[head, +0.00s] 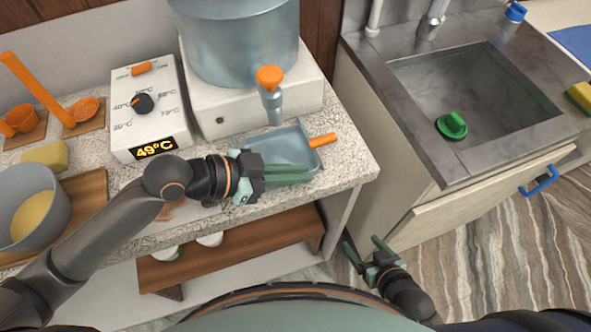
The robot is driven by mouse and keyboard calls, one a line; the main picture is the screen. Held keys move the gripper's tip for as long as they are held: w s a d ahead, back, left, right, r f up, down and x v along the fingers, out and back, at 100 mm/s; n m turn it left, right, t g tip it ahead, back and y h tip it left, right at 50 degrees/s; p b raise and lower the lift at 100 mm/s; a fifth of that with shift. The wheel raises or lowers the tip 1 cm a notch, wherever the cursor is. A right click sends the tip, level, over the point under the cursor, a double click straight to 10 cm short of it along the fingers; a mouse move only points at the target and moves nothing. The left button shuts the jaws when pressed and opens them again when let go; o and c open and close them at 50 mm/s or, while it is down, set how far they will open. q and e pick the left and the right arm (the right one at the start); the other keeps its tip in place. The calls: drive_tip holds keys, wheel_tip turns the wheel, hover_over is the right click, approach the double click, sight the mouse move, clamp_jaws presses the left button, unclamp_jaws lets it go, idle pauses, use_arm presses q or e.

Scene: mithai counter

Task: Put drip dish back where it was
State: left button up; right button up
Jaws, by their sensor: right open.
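The drip dish (287,146) is a shallow blue-grey tray with an orange handle (322,140) at its right end. It is on the counter, just in front of the dispenser's tap (271,98). My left gripper (310,174) is at the dish's near edge, its green fingers pointing right and hiding part of that edge. The fingers look close together, but I cannot tell whether they grip the rim. My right gripper (362,246) is open and empty, low in front of the cabinet, away from the dish.
A steel pot (240,45) stands on a white base (220,108). Left are a control box (150,110) reading 49°C, a grey bowl (30,207) and orange utensils (35,88). A sink (480,95) holding a green plug (452,125) is at right, beyond a gap.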

use_arm(q)
drive_tip(key=o, duration=0.3)
drive_tip(key=shift+o, duration=0.2)
drive_tip(key=shift+a+r, duration=0.1)
drive_tip(key=shift+r, duration=0.1)
drive_tip(key=v, duration=0.9)
drive_tip(key=shift+s+a+r+b, duration=0.1)
drive_tip(key=shift+s+a+b, duration=0.05)
drive_tip(key=shift+a+b, duration=0.2)
drive_tip(key=shift+v, duration=1.05)
drive_tip(key=shift+d+r, duration=0.1)
